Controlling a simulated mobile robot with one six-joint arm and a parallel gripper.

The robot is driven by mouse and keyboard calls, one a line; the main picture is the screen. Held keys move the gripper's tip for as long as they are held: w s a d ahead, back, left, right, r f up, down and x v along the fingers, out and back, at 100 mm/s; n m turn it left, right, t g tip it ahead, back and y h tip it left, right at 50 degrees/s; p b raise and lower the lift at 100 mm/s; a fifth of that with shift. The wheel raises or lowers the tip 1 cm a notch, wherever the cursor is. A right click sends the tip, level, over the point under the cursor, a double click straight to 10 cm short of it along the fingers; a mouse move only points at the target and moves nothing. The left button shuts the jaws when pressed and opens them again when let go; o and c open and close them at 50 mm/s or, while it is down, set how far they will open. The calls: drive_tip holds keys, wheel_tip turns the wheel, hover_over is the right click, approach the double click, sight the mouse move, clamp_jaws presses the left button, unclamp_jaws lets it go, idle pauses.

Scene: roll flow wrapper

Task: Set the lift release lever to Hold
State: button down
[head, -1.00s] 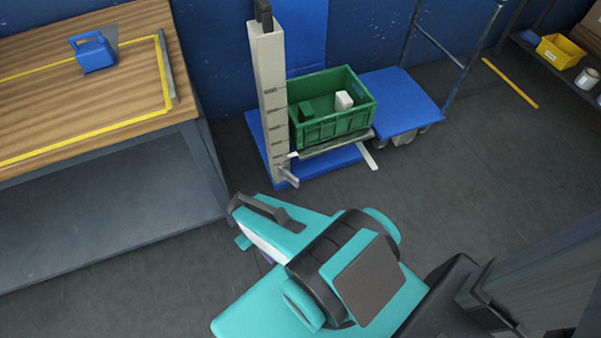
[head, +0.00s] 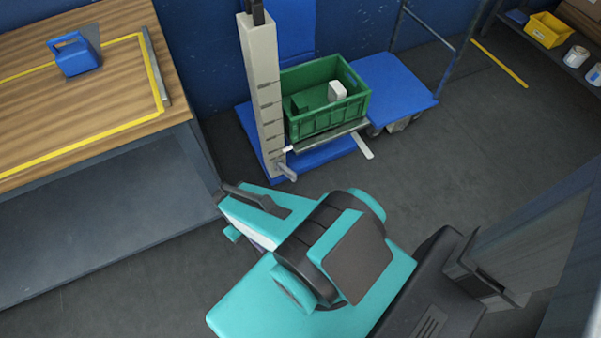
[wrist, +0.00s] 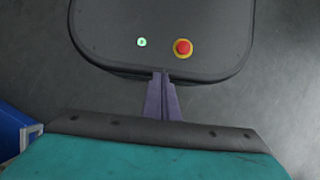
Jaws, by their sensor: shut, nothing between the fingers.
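The lift is a pale mast (head: 262,95) on a blue base (head: 312,158), standing beyond my arm in the head view. A short grey lever-like part (head: 287,172) sticks out low on the mast and looks like the release lever; its setting and any label are too small to read. A small white tab (head: 288,149) sits just above it. My gripper (wrist: 162,78) is shut and empty in the wrist view, with its purple fingers together. It is apart from the lever. In the head view the fingers are mostly hidden by my arm.
A green crate (head: 327,122) with a white item (head: 337,91) rests on the lift's platform. A blue cart (head: 395,90) stands to its right. A wooden bench (head: 110,85) is at left. Open dark floor (head: 400,180) lies right of the lift.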

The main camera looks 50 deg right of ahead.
drive_tip(key=w+d+f+t+y+b, duration=0.25)
drive_tip(key=w+d+f+b, duration=0.25)
drive_tip(key=w+d+b, duration=0.35)
drive_tip(key=w+d+f+t+y+b, duration=0.1)
drive_tip(key=w+d+f+y+b, duration=0.35)
drive_tip(key=d+b, duration=0.6)
drive_tip(key=d+n+t+h+b, duration=0.1)
drive_tip(key=d+t+b, duration=0.5)
drive_tip(key=d, duration=2)
drive_tip(key=n+b, duration=0.1)
drive_tip(key=b, duration=0.5)
drive_tip(key=shift+f+b, duration=0.25)
drive_tip(key=shift+b, duration=0.15)
drive_tip(key=shift+f, duration=0.1)
drive_tip(key=b+x, duration=0.4)
drive_tip(key=x, duration=0.5)
drive_tip(key=shift+a+f, duration=0.2)
drive_tip(key=shift+f, duration=0.1)
drive_tip(key=shift+w, duration=0.15)
